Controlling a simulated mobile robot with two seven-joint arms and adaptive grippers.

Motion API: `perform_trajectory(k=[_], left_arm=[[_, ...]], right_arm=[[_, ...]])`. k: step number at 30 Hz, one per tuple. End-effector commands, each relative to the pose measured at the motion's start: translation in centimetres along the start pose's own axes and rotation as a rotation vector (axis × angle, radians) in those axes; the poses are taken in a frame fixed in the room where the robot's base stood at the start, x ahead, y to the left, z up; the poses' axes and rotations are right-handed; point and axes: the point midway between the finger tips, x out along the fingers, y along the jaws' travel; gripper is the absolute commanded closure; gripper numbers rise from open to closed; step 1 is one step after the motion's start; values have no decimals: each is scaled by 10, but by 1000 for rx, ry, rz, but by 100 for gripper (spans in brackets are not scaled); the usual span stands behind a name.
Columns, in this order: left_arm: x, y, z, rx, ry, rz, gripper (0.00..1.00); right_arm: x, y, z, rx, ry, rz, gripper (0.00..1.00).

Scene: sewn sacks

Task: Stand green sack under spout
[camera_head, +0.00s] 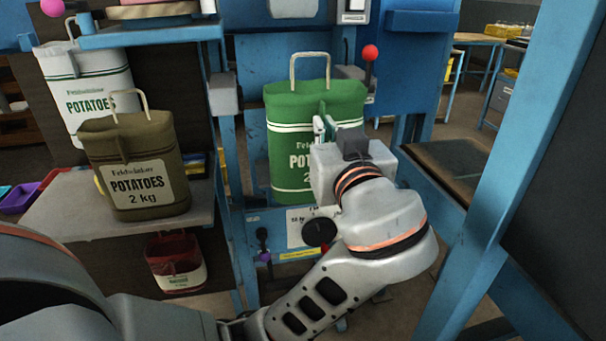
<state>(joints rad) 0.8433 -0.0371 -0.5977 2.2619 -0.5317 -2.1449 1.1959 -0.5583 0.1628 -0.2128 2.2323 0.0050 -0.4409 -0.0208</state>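The green sack (284,105) with white bands, "POTATOES" lettering and a pale loop handle is upright in the blue frame. A grey block (293,7), cut off by the top edge, hangs above it and may be the spout. My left gripper (324,127) is in front of the sack, at its front tab. The fingertips overlap the tab in the picture; I cannot tell whether they are closed on it. My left wrist hides the sack's lower right and part of its lettering. My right gripper is not in view.
An olive sack (108,145) stands on the grey shelf (60,205) at left, a white sack (84,80) behind it. A red sack (170,263) sits below. A red-knobbed lever (369,53) is right of the green sack. A blue post (500,165) stands at right.

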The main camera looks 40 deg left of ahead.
Motion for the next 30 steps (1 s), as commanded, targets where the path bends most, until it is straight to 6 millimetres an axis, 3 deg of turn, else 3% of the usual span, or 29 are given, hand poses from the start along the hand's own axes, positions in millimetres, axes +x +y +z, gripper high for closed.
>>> perform_trajectory(k=[1, 5, 8, 24, 30], left_arm=[[1, 1, 8, 4, -4, -15, 100], [2, -3, 5, 1, 0, -39, 100], [14, -5, 3, -1, 4, -47, 100], [144, -10, 5, 5, 3, -48, 100], [174, -11, 4, 2, 2, -44, 100]], right_arm=[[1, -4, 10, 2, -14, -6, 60], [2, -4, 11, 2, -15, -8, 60], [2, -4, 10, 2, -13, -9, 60], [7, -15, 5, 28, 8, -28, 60], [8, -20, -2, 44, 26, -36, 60]])
